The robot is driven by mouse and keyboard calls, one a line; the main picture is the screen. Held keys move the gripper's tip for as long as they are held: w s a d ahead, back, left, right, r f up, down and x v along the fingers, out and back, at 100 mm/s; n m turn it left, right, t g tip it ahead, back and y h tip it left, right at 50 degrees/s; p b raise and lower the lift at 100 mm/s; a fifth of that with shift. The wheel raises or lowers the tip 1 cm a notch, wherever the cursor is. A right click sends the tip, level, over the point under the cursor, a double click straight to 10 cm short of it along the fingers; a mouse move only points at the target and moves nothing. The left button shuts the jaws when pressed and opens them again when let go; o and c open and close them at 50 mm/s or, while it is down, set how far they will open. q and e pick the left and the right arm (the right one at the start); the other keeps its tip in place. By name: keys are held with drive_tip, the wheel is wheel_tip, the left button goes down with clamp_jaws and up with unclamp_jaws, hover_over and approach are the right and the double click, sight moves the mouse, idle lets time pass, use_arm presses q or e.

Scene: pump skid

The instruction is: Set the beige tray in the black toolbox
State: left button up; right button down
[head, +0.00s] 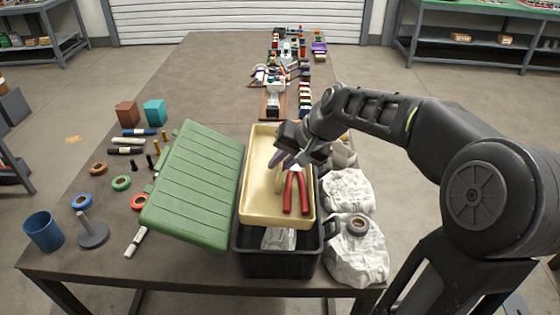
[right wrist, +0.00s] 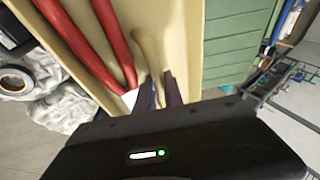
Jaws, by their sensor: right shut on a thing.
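The beige tray (head: 250,205) is over the black toolbox (head: 280,265), covering most of its opening; I cannot tell whether it rests inside or hangs just above. Red-handled pliers (head: 296,190) lie in the tray. My right gripper (head: 287,160) reaches down into the tray. In the right wrist view, its dark fingers (right wrist: 160,92) are closed around the tray's tan handle (right wrist: 150,55). The toolbox's front wall and part of its inside show below the tray, with a whitish cloth (head: 278,238) in it. My left gripper is not in view.
The green lid (head: 190,185) stands open to the toolbox's left. White bags (head: 357,250) crowd its right side, with a grey tape roll (head: 358,225) on one. Tape rolls, markers and a blue cup (head: 43,231) are at left. The table's middle-left is clear further back.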

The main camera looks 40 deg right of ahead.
drive_tip(key=shift+f+b, duration=1.15)
drive_tip(key=shift+f, duration=0.6)
drive_tip(key=shift+r, duration=0.1)
drive_tip(key=shift+g+h+p, duration=0.4)
drive_tip(key=shift+p, duration=1.35)
wheel_tip(320, 180, down, 7)
drive_tip(key=b, duration=0.5)
idle(2.7)
